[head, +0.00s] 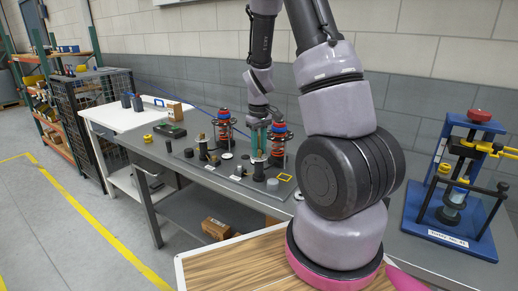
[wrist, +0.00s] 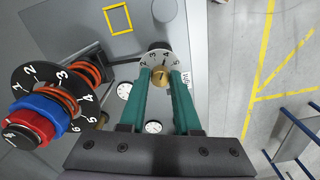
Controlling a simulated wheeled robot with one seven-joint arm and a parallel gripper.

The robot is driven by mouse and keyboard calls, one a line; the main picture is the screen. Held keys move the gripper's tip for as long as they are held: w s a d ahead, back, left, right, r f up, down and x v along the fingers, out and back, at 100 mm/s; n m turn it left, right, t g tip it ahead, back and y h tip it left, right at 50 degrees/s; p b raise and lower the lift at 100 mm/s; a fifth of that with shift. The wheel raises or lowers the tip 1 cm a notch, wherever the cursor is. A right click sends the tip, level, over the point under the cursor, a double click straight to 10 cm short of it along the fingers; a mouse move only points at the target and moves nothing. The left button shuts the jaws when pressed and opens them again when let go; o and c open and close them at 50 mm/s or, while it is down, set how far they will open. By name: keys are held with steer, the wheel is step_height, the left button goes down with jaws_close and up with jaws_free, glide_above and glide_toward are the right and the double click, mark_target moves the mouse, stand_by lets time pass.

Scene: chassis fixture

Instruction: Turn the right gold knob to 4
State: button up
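In the wrist view a small gold knob (wrist: 160,78) sits in the middle of a pale round dial (wrist: 157,57) with black numbers around its rim. The fingers hide part of the dial, and I cannot read the knob's setting surely. My gripper (wrist: 161,74) has two green fingers, with their tips on either side of the knob. The knob about fills the space between the tips; I cannot tell whether they touch it. In the head view my gripper (head: 258,143) points down over the right part of the grey bench, and the gold knob is not clear there.
A coil-spring stack with a numbered black disc and blue and red rings (wrist: 40,115) stands close left of my fingers in the wrist view. A yellow square frame (wrist: 117,19) lies beyond. A blue-based stand (head: 450,225) is at the right in the head view.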

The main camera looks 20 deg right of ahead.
mark_target(259, 151)
steer(key=shift+o, duration=1.4)
steer(key=shift+r, duration=0.1)
step_height(259, 151, up, 11)
steer(key=shift+f, duration=0.2)
